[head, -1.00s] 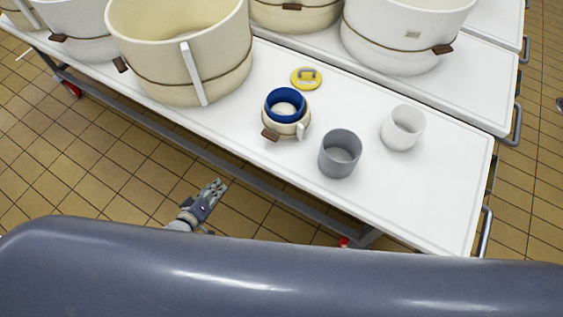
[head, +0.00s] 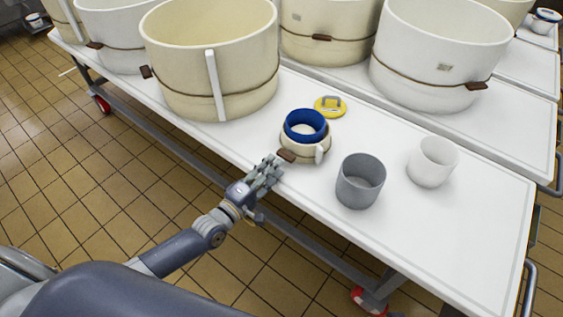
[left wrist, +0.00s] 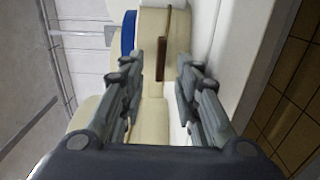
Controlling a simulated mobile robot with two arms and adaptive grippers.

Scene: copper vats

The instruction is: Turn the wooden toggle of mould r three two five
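A small cream mould (head: 303,146) stands near the front edge of the white table, with a blue ring-shaped piece (head: 306,125) in its top. Its brown wooden toggle (head: 286,155) sticks out at the front left. No number is readable on it. My left gripper (head: 271,168) is just left of the toggle, at the table edge. In the left wrist view the gripper (left wrist: 157,68) is open, with the toggle (left wrist: 161,58) showing beyond and between its fingers, apparently untouched. The mould's cream wall (left wrist: 151,48) also shows there. My right gripper is not in view.
On the white table (head: 455,225) a grey cup (head: 360,182) and a white cup (head: 433,162) stand right of the mould. A yellow disc (head: 330,106) lies behind it. A large cream mould (head: 213,70) stands to the left. The table's right front is clear.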

